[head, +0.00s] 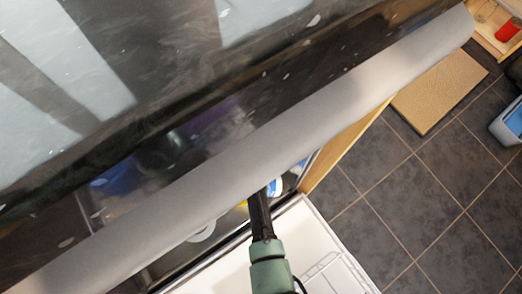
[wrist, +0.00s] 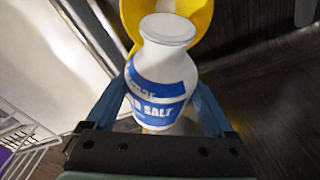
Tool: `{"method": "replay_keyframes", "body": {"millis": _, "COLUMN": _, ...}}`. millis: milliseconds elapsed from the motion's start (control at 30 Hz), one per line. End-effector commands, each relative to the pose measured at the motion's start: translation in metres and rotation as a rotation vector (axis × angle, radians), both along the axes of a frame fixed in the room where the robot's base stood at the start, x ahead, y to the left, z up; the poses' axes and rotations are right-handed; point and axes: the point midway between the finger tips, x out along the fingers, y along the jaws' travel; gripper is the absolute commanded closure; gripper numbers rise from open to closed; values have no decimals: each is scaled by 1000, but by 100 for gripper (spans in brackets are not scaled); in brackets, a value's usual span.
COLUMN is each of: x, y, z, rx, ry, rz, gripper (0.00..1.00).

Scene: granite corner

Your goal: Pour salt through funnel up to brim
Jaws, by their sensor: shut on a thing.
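The salt bottle (wrist: 160,82) is white with a blue label reading "SALT". My gripper (wrist: 163,90) is shut on it, with a blue finger on either side. The bottle's round white top points away from the wrist toward the yellow funnel (wrist: 202,18). The bottle covers much of the funnel, so I cannot tell whether they touch or whether salt flows. The funnel's spout and what is under it are hidden. In the head view my gripper reaches under the counter edge. A small blue-and-white patch (head: 275,187), probably the bottle, shows there.
A dark granite counter with a pale rounded edge (head: 240,170) overhangs my gripper. An open white appliance interior (head: 300,245) with a wire rack (head: 325,268) lies below. The tiled floor (head: 400,210) at right is mostly clear, with a tan mat (head: 440,88).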

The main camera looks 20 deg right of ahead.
Motion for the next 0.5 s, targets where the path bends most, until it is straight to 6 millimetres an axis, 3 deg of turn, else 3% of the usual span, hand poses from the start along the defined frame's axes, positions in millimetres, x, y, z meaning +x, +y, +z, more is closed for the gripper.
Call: {"method": "replay_keyframes", "body": {"millis": 500, "x": 2, "y": 2, "z": 7, "rx": 130, "ry": -29, "rz": -4, "gripper": 100}}
